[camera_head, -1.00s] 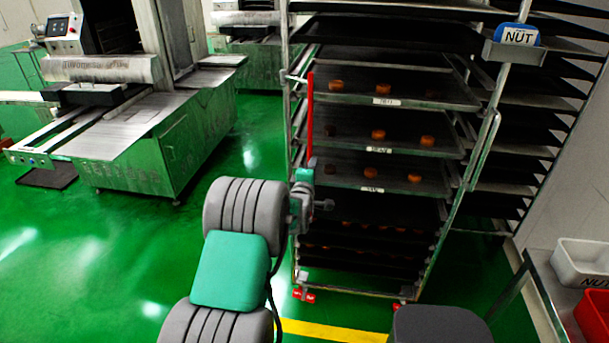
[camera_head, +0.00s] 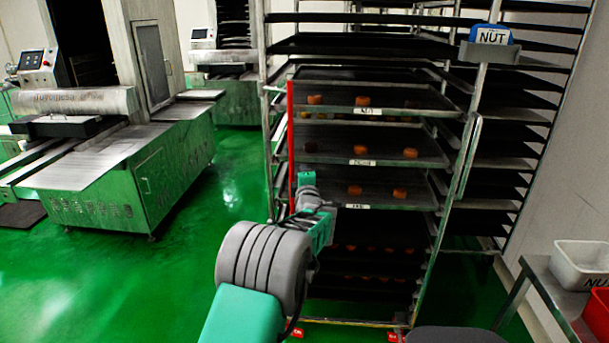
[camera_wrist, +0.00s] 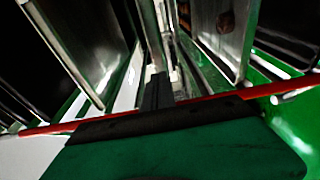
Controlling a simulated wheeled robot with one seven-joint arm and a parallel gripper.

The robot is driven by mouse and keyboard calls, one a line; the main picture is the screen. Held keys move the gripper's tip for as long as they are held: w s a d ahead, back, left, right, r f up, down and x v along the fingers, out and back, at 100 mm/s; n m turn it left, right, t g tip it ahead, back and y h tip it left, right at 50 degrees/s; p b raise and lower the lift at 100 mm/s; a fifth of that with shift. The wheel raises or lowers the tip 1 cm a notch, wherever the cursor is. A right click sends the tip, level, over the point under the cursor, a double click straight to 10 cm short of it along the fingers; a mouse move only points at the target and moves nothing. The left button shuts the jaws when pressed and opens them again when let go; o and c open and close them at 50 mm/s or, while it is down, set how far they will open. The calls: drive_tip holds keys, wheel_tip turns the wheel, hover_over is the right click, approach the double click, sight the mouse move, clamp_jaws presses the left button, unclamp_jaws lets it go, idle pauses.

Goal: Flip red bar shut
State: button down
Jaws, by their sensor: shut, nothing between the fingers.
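The red bar (camera_head: 291,140) stands upright along the left front post of the tray rack (camera_head: 270,165). In the wrist view the red bar (camera_wrist: 265,90) runs across the picture, just beyond the dark edge of my gripper's body. My gripper (camera_head: 318,206) is at the rack's front, close to the bar's lower part. The fingers (camera_wrist: 157,92) show as a dark narrow shape, shut with nothing between them. They reach past the bar toward the rack. Whether they touch the bar cannot be told. My wrist hides the bar's lower end in the head view.
The rack holds several trays, some with brown pastries (camera_head: 362,101). A steel machine (camera_head: 130,150) stands at left. A table with a white bin (camera_head: 583,262) is at right. Green floor is free at left.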

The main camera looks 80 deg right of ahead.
idle(0.9)
drive_tip(key=s+a+b, duration=0.5)
drive_tip(key=s+a, duration=0.2)
drive_tip(key=a, duration=0.2)
drive_tip(key=shift+s, duration=0.3)
drive_tip(key=shift+w, duration=0.1)
